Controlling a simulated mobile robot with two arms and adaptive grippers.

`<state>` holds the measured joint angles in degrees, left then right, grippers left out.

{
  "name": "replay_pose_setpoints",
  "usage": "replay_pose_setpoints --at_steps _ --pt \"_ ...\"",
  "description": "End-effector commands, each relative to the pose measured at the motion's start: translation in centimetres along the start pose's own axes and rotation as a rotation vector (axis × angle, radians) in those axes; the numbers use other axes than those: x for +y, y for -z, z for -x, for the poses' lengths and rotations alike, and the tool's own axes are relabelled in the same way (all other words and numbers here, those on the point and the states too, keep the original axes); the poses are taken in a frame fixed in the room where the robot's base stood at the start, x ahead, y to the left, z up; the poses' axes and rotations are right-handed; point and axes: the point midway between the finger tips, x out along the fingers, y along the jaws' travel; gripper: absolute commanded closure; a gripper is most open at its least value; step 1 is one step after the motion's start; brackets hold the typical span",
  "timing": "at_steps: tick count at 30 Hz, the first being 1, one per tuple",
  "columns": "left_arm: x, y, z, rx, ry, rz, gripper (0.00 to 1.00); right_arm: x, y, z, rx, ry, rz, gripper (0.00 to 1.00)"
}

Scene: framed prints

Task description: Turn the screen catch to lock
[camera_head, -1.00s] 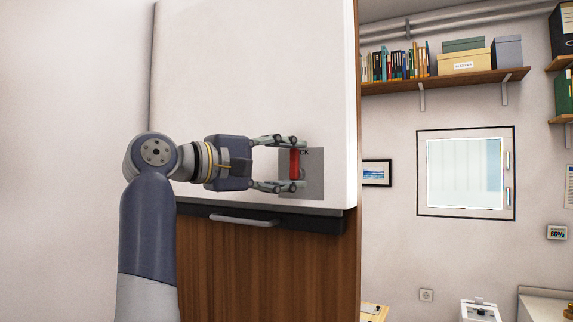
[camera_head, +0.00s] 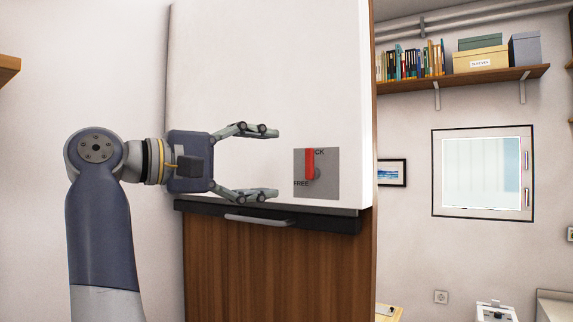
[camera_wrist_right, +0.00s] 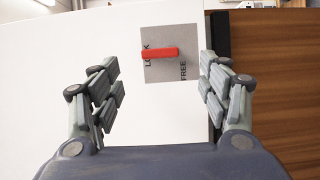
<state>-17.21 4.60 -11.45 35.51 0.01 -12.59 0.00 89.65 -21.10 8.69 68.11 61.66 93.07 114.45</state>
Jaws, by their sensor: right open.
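The screen catch is a red handle (camera_head: 310,164) on a grey square plate (camera_head: 328,186) on the white screen (camera_head: 270,70). The plate carries a partly covered word ending "CK" at the top and "FREE" at the lower left. The red handle stands upright, its upper end beside the "CK" letters. In the right wrist view the handle (camera_wrist_right: 160,53) points at the word "LOCK", partly covered. My right gripper (camera_head: 270,163) is open and empty, left of the plate and apart from the handle. My left gripper is not in view.
A black ledge with a grey bar handle (camera_head: 260,220) runs under the screen, above a brown wooden panel (camera_head: 240,270). A shelf (camera_head: 470,80) with books and boxes and a small window (camera_head: 482,173) are on the wall at right.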

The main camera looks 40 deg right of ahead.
Motion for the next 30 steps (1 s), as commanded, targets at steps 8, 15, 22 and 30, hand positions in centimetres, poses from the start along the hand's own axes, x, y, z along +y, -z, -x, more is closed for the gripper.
replay_pose_setpoints --at_steps 8,15,22,30 --pt "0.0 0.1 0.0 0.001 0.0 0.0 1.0 0.0 0.0 3.0 -0.001 0.0 -0.001 0.3" --pt "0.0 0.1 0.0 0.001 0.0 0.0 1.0 0.0 0.0 3.2 -0.001 0.0 -0.002 0.3" --pt "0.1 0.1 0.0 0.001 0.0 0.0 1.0 0.0 0.0 3.2 -0.001 0.0 -0.002 0.3" --pt "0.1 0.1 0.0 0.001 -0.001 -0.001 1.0 -0.4 1.0 2.3 -0.01 -0.088 0.081 0.3"
